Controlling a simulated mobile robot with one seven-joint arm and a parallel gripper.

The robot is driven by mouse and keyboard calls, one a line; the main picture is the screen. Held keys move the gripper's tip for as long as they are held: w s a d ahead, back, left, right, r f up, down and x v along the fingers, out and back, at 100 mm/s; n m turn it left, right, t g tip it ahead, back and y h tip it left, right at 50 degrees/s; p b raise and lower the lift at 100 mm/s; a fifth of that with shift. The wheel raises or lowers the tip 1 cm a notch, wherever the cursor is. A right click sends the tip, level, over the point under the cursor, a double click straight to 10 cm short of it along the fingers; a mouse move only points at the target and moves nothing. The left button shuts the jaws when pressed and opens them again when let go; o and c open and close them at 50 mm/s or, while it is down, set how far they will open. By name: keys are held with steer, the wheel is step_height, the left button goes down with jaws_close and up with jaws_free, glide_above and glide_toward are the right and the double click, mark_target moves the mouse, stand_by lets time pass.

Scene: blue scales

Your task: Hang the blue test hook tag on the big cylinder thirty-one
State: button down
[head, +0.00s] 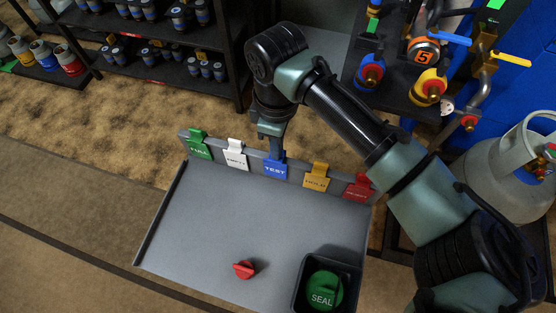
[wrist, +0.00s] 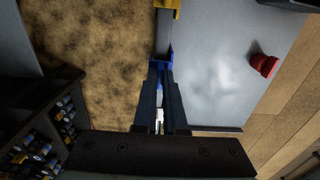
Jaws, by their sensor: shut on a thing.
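The blue TEST hook tag (head: 275,169) hangs on the tray's back rail, between a white tag and a yellow tag. My gripper (head: 273,150) reaches down from above and is shut on the upper part of this tag. In the wrist view my gripper's fingers (wrist: 162,72) close around the blue tag (wrist: 168,54), which is mostly hidden between them. A big grey cylinder (head: 497,170) with a handle collar stands at the right. No number thirty-one is readable on it.
The grey tray (head: 200,235) carries a red knob (head: 244,269) and a black bin (head: 347,265) with a green SEAL piece. Green (head: 199,147), white (head: 235,157), yellow (head: 316,180) and red (head: 358,188) tags share the rail. A valve rack (head: 400,105) stands beyond my arm.

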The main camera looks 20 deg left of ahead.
steer(key=shift+r+p, duration=1.5)
steer(key=shift+r, duration=0.05)
steer(key=shift+f, duration=0.1)
